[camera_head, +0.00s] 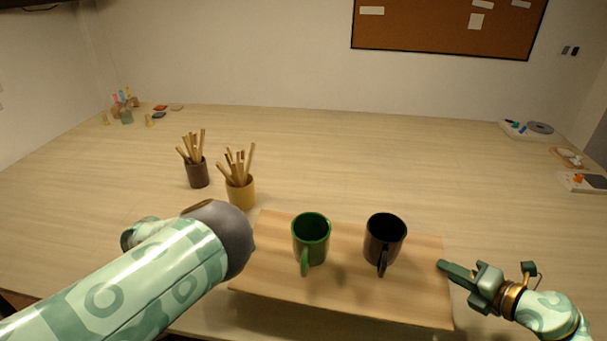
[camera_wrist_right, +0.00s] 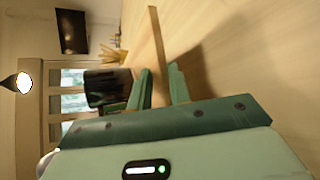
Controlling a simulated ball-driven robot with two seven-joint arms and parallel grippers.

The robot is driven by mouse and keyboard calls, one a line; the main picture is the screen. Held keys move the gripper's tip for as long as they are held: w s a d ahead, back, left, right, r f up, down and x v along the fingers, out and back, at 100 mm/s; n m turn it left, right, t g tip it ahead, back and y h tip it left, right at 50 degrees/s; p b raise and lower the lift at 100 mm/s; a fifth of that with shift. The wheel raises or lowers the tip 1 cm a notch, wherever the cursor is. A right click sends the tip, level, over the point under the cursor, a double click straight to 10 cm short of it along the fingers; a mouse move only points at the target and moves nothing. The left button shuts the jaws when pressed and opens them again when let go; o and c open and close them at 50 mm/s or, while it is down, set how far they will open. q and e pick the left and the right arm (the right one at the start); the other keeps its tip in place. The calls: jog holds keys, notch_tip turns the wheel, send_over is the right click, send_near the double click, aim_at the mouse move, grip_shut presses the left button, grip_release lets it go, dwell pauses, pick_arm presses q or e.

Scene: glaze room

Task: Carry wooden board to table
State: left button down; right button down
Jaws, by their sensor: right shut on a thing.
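The wooden board (camera_head: 340,293) is a flat, light-brown plank in the lower middle of the head view, roughly level. A green mug (camera_head: 311,240) and a black mug (camera_head: 384,243) stand upright on it. My right gripper (camera_head: 444,268) is shut on the board's right edge. In the right wrist view the board (camera_wrist_right: 157,50) shows edge-on as a thin strip between the fingers (camera_wrist_right: 160,86). A shadow beside it suggests a gap above the table (camera_wrist_right: 235,60). My left arm covers the board's left side, and its gripper is hidden.
A dark brown cup (camera_head: 197,175) and a yellow cup (camera_head: 240,192) with wooden sticks stand just behind the board's left end. Small bottles (camera_head: 126,116) stand far left; trays (camera_head: 524,131) lie far right. The table's middle back is clear.

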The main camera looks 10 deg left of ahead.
pick_arm(q)
jog(key=shift+d, duration=0.3)
pick_arm(e)
jog(key=shift+s+a, duration=0.1)
jog(key=shift+a, duration=0.25)
